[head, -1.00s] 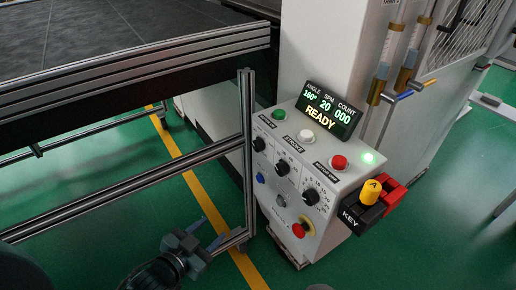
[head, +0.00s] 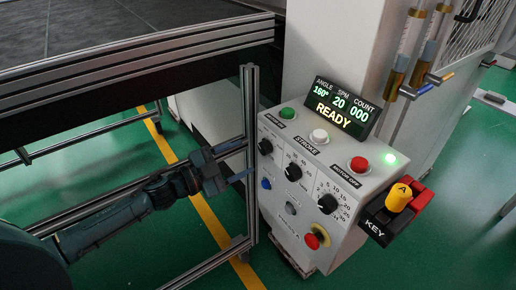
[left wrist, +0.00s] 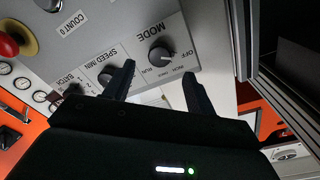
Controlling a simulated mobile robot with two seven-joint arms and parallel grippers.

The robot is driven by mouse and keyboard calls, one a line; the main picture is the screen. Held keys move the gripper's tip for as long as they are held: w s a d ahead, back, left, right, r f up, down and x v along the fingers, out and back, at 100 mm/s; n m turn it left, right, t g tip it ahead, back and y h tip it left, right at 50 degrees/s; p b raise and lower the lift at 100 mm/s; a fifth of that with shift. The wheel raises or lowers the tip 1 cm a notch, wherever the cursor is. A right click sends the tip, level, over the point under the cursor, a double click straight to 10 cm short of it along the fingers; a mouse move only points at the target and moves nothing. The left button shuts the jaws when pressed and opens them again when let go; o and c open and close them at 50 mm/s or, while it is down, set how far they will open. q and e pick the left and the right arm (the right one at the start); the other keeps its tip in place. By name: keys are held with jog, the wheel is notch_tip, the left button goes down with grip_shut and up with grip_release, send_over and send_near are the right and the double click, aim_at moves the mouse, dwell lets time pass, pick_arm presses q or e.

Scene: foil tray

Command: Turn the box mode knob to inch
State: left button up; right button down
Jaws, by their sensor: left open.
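The grey control box (head: 283,215) stands right of centre in the head view. Its mode knob (head: 265,147), black and round, is the leftmost of three black knobs on the sloping front. In the left wrist view the mode knob (left wrist: 160,55) sits beside the MODE label, upside down, with OFF and other small marks around it. I cannot read its setting surely. My left gripper (head: 238,162) is open and empty, left of the knob and apart from it. Its two fingers (left wrist: 158,80) show below the knob in the left wrist view. My right gripper is not in view.
An aluminium frame post (head: 250,110) stands close beside the gripper and the box's left edge. The other knobs (head: 293,172) and a red button on a yellow ring (head: 316,237) share the panel.

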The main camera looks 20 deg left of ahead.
aim_at(261, 149)
pick_arm(q)
jog(key=x, duration=0.4)
jog(key=shift+w+d, duration=0.2)
jog(key=shift+w, duration=0.05)
jog(key=shift+w+d, duration=0.45)
jog(key=shift+w, duration=0.05)
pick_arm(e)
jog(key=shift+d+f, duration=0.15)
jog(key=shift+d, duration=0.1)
pick_arm(q)
jog(key=shift+c, duration=0.3)
jog(key=c, duration=0.9)
jog(key=shift+c, duration=0.2)
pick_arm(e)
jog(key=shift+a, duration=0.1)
pick_arm(q)
jog(key=shift+m, duration=0.3)
jog(key=m, duration=0.3)
jog(key=shift+p, duration=0.3)
jog(key=shift+m, duration=2)
